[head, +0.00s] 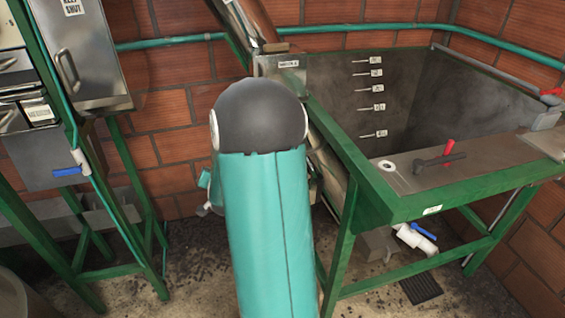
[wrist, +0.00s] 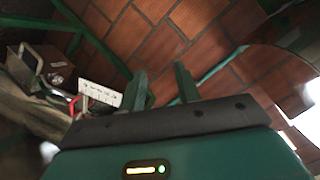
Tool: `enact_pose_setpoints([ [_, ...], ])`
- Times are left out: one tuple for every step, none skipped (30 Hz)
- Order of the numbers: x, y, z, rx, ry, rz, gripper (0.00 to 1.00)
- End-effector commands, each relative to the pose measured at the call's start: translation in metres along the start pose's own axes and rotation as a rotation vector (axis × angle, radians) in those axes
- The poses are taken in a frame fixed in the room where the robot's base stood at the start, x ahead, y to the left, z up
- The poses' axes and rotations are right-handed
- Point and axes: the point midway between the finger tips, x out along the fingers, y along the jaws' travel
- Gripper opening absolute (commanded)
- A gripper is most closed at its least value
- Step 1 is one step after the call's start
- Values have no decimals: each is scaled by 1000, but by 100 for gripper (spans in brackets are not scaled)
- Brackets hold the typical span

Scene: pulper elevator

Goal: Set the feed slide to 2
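In the wrist view my gripper (wrist: 161,78) shows two dark green fingers standing apart, with brick wall visible between them and nothing held. A white plate with small dark marks (wrist: 100,93) lies just left of the fingers. It may be a scale for the feed slide, but its numbers are too small to read. A red handle (wrist: 76,104) is beside the plate, apart from my fingers. I cannot pick out the feed slide for certain or tell its setting. In the head view my teal arm stands in the middle and hides the gripper and what lies behind it.
A green-framed metal tank (head: 330,95) with several level tags stands at the right. A red-handled valve (head: 449,148) is on its front ledge. A metal cabinet (head: 85,50) and blue-handled valve (head: 68,171) are at the left. A metal box (wrist: 48,66) shows in the wrist view.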

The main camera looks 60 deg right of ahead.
Motion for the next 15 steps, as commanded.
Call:
enact_pose_setpoints([
  [10, 32, -3, 60, 48, 23, 33],
  [15, 47, -6, 95, 82, 30, 33],
  [20, 68, -10, 142, 130, 40, 33],
  [23, 85, -13, 176, 168, 46, 33],
  [25, 101, -16, 211, 205, 53, 33],
  [26, 123, -20, 256, 258, 63, 33],
  [27, 140, -22, 289, 298, 70, 33],
  [27, 156, -24, 321, 338, 76, 33],
  [25, 176, -26, 359, 390, 85, 33],
  [23, 191, -27, 387, 428, 91, 33],
  [21, 204, -29, 411, 464, 96, 33],
  [18, 220, -30, 440, 508, 102, 33],
  [15, 230, -30, 458, 537, 107, 33],
  [13, 239, -30, 473, 562, 110, 33],
  [10, 248, -31, 490, 592, 113, 33],
])
